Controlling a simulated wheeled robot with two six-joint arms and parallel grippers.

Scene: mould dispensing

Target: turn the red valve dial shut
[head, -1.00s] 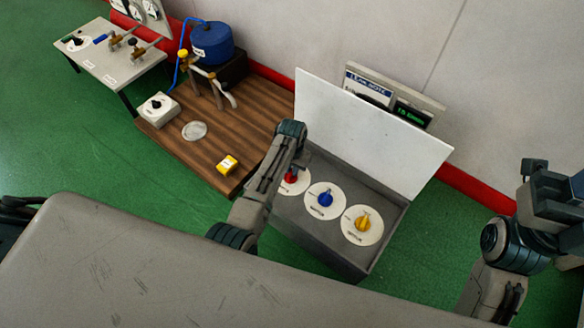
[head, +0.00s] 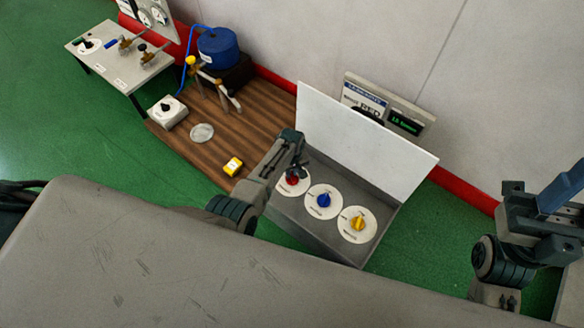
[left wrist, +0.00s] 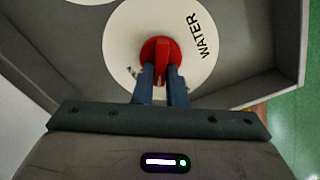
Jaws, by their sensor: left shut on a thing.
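The red valve dial (head: 292,180) sits on a white round plate at the left end of the grey box. In the left wrist view the red dial (left wrist: 160,52) has a raised ridge, and the word WATER is printed on its plate (left wrist: 120,28). My left gripper (head: 296,170) is over the dial from above. In the left wrist view its two fingers (left wrist: 161,80) are shut on the dial's ridge, one on each side. My right gripper (head: 548,195) is off at the far right, away from the box; its fingers are not clear.
A blue dial (head: 323,200) and a yellow dial (head: 358,224) stand to the right in the same grey box. A white panel (head: 360,140) rises behind them. A wooden board (head: 190,140) with a blue tank (head: 217,48) lies to the left.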

